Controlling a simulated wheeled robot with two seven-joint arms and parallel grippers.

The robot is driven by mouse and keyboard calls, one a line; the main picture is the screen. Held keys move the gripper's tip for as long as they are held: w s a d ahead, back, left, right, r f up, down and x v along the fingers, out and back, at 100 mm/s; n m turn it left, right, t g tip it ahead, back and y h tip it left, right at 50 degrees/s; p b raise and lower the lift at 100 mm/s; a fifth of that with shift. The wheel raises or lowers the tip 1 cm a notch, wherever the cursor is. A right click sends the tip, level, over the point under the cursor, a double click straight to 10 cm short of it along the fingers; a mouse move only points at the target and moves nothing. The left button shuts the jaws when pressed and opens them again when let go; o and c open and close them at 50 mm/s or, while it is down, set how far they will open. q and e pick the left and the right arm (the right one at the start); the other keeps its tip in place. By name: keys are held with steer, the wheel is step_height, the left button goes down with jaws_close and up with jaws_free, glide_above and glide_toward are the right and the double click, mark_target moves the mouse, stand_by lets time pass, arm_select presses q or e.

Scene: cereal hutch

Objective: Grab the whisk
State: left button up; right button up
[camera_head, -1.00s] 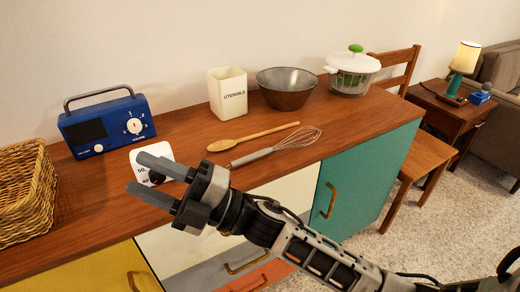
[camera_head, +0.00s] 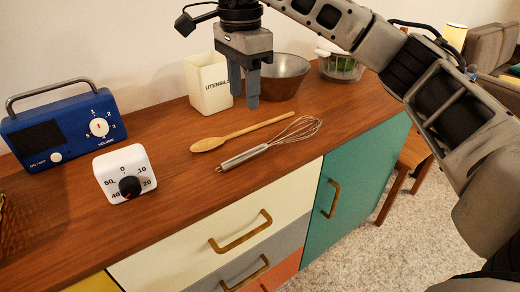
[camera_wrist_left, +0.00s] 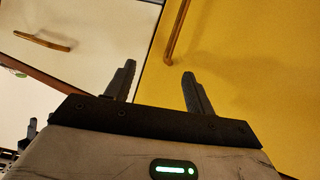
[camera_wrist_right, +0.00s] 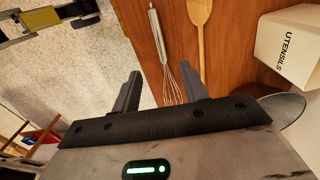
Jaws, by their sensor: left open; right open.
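The whisk (camera_head: 268,143) lies on the wooden counter top, its grey handle toward the lower left and its wire loops toward the upper right. It also shows in the right wrist view (camera_wrist_right: 161,48), with its wires near the fingertips. My right gripper (camera_head: 246,100) is open and empty, pointing down above the counter behind the whisk, in front of the utensil box and metal bowl. Its fingers also show in the right wrist view (camera_wrist_right: 160,82). My left gripper (camera_wrist_left: 157,75) is open and empty, facing the yellow and cream cabinet fronts; it is not in the head view.
A wooden spoon (camera_head: 240,133) lies just behind the whisk. The white utensil box (camera_head: 208,84), metal bowl (camera_head: 285,77) and salad spinner (camera_head: 341,66) stand at the back. A white timer (camera_head: 124,174) and blue radio (camera_head: 62,125) stand left. Bare counter surrounds the whisk's front side.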

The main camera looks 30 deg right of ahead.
steer(key=b, duration=0.1)
glide_above(245, 153)
step_height(245, 153, down, 8)
steer(key=shift+d+f, duration=0.1)
step_height(245, 153, down, 5)
steer(key=shift+s+f+b, duration=0.1)
steer(key=shift+b, duration=0.3)
steer(key=shift+f, duration=0.3)
arm_select(q)
steer(key=f, duration=0.3)
steer(key=shift+w+d+f+g, duration=0.25)
steer(key=shift+d+g, duration=0.1)
steer(key=shift+g, duration=0.05)
arm_select(e)
jaws_close()
